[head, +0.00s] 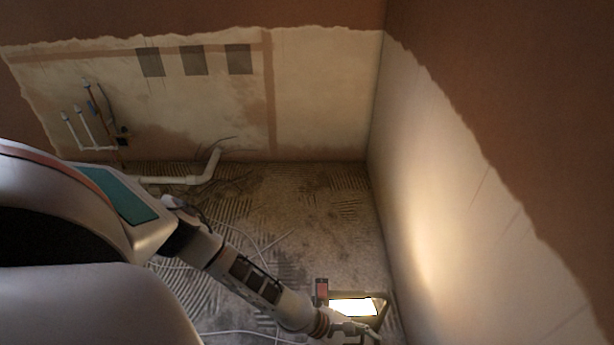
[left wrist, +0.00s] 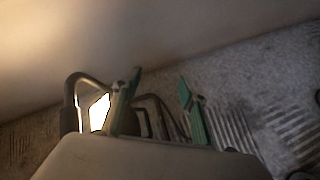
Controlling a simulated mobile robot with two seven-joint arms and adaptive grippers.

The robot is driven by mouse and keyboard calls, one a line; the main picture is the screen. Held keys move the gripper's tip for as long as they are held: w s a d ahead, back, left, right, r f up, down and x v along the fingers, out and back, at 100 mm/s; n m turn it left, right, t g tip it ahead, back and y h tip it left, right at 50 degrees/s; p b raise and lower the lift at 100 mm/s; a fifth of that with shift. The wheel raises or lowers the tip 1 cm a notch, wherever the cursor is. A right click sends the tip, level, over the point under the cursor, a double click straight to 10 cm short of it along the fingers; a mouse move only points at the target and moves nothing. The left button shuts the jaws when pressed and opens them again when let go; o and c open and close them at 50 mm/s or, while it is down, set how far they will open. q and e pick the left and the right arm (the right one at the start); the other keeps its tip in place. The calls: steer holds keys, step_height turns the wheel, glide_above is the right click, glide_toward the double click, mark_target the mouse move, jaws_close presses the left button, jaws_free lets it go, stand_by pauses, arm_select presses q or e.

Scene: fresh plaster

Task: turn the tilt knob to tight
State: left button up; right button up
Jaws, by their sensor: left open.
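A lit floor lamp (head: 352,306) with a bright rectangular face and a dark tubular frame stands on the floor near the right wall. It also shows in the left wrist view (left wrist: 98,112), partly behind one finger. I cannot make out its tilt knob; it is too small or hidden. My left gripper (head: 357,334) reaches down to the near side of the lamp. In the left wrist view the green fingers (left wrist: 160,78) are apart, with nothing clearly between them. The lamp's frame lies beside and behind the left finger; I cannot tell whether they touch. My right gripper is out of view.
A small upright red and dark item (head: 321,290) stands at the lamp's left. The plastered right wall (head: 430,210) rises close beside the lamp. Loose cables (head: 262,245) lie on the ridged floor. A white pipe (head: 195,178) runs along the back wall.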

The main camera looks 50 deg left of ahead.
arm_select(q)
steer(key=s+a+f+n+g+y, duration=0.1)
steer(key=s+a+f+n+y, duration=0.15)
steer(key=a, duration=0.55)
steer(key=s+a+f+n+y+b, duration=0.1)
steer(key=s+a+f+n, duration=0.15)
steer(key=a, duration=0.55)
steer(key=s+a+f+n+g+y, duration=0.1)
steer(key=a+f+y, duration=0.15)
steer(key=a, duration=0.65)
steer(key=shift+h, duration=0.4)
steer(key=b+x, duration=0.2)
steer(key=x, duration=0.1)
steer(key=b+x, duration=0.2)
steer(key=x, duration=0.2)
steer(key=shift+s+f+b, duration=0.1)
steer(key=shift+f+b, duration=0.3)
steer(key=shift+f, duration=0.05)
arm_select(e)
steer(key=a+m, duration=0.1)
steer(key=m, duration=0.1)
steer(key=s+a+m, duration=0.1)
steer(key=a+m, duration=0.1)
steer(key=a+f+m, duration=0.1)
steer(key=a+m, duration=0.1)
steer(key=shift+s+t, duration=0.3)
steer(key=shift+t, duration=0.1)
arm_select(q)
steer(key=c, duration=1.1)
